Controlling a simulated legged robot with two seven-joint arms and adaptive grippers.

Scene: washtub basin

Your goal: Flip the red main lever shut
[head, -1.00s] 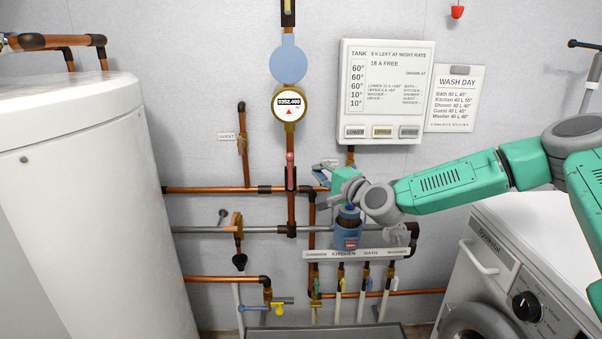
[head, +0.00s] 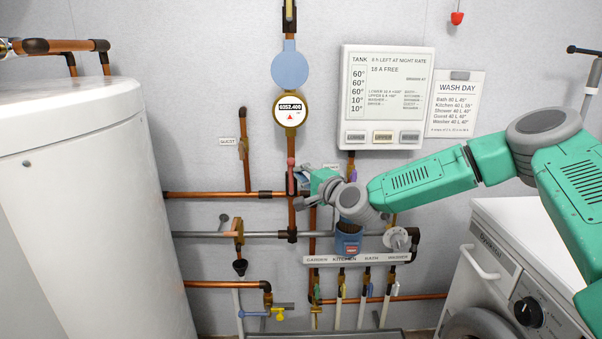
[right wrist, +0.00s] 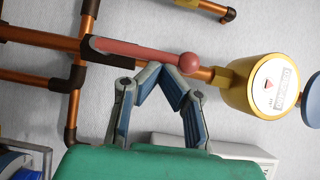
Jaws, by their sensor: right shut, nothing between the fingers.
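The red main lever (head: 291,174) stands upright in line with the vertical copper pipe below the round brass water meter (head: 290,109). In the right wrist view the lever (right wrist: 140,52) lies along its pipe, with a ball at the end near the meter (right wrist: 268,86). My right gripper (head: 303,179) is just right of the lever in the head view. In the right wrist view its fingertips (right wrist: 160,69) are together and empty, close beside the lever's handle. I cannot tell whether they touch it. My left gripper is not in view.
A horizontal copper pipe (head: 215,194) crosses behind the lever. A blue device (head: 347,243) sits under my right wrist. A white tank (head: 90,200) stands at left, a washing machine (head: 530,245) at right. A control panel (head: 388,97) hangs above my forearm.

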